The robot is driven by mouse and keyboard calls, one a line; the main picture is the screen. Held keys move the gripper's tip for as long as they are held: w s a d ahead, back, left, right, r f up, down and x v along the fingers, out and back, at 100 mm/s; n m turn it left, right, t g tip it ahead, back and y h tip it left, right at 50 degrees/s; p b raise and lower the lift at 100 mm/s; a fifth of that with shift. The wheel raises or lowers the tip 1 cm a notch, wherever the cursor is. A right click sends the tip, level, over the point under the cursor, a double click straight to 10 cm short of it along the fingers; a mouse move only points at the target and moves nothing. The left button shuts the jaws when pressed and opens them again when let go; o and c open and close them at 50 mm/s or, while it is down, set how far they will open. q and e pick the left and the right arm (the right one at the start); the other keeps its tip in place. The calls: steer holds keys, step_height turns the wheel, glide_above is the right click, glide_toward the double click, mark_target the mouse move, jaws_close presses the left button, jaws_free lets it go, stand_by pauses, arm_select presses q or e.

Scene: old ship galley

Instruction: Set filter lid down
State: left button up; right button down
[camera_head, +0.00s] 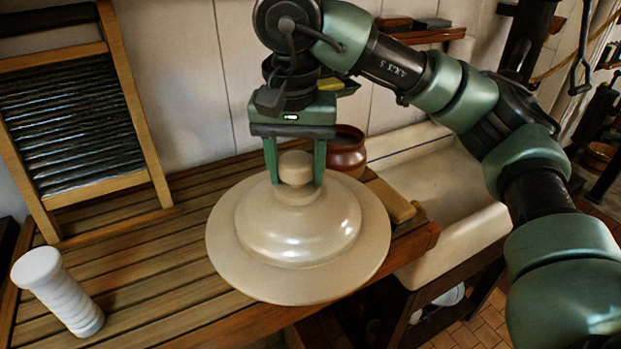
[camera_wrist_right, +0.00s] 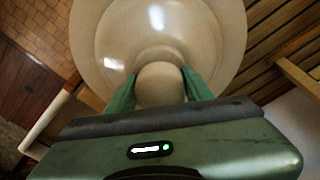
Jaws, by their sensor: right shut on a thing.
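The filter lid (camera_head: 300,232) is a wide cream ceramic disc with a raised dome and a round knob on top. My right gripper (camera_head: 295,180) comes down from above and is shut on the knob, one finger on each side. The lid is about level, over the front right part of the slatted wooden counter; I cannot tell whether it touches the slats. In the right wrist view the lid (camera_wrist_right: 195,30) fills the upper middle, with the knob between the green fingers (camera_wrist_right: 160,88). My left gripper is not in view.
A washboard (camera_head: 75,120) leans on the wall at the left. A brown pot (camera_head: 346,150) and a wooden block (camera_head: 390,200) are close behind the lid. A pale sink (camera_head: 450,225) is at the right. The counter's middle left is clear.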

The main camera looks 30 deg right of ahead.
steer(key=w+p, duration=0.1)
steer(key=w, duration=0.3)
steer(key=w+p, duration=0.1)
steer(key=w, duration=0.3)
steer(key=w+p, duration=0.2)
steer(key=w, duration=0.1)
steer(key=shift+w+a+r, duration=0.2)
steer(key=shift+w+r, duration=0.05)
steer(key=shift+w, duration=0.15)
steer(key=shift+w+f, duration=0.1)
steer(key=shift+f, duration=0.1)
steer(key=shift+f+p, duration=0.7)
steer(key=shift+f, duration=0.75)
step_height(320, 180, down, 3)
steer(key=shift+r+p, duration=0.15)
steer(key=shift+p, duration=0.7)
steer(key=shift+w+f+p, duration=0.2)
steer(key=shift+f+p, duration=0.25)
steer(key=shift+p, duration=0.05)
steer(key=shift+f, duration=0.15)
